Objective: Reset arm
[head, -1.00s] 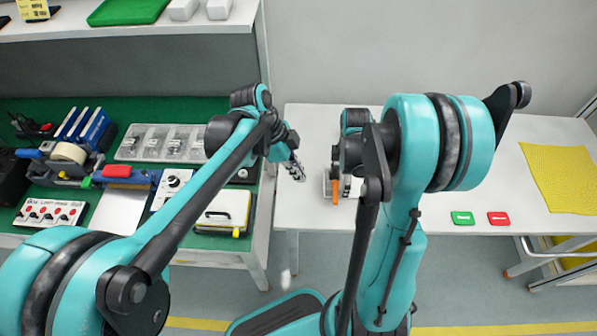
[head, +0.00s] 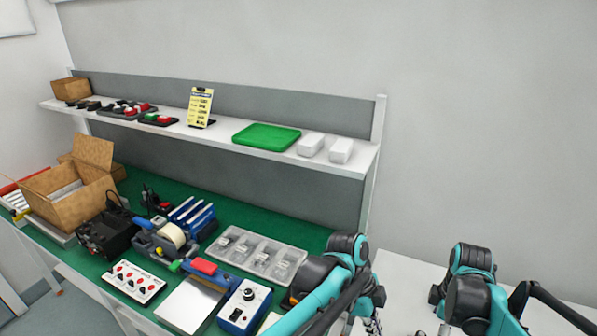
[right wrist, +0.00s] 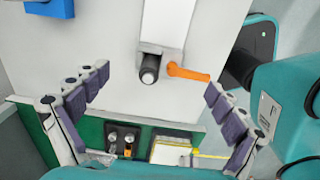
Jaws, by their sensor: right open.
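My left arm (head: 335,290) reaches in at the bottom middle of the head view. The fingertips of my left gripper (head: 372,326) just show at the bottom edge, too small and cut off to tell their state. My right arm (head: 475,295) is bent at the lower right; its gripper is not visible there. In the right wrist view my right gripper (right wrist: 157,88) has its two fingers wide apart with nothing between them. Beyond the fingers is a white fixture with a black knob (right wrist: 149,72) and an orange handle (right wrist: 188,72).
The green bench (head: 290,225) holds a clear compartment tray (head: 257,255), a tape dispenser (head: 165,240), a switch box (head: 133,283) and a cardboard box (head: 75,200). A shelf above carries a green tray (head: 267,137) and white containers (head: 311,145). A white table (head: 400,275) adjoins on the right.

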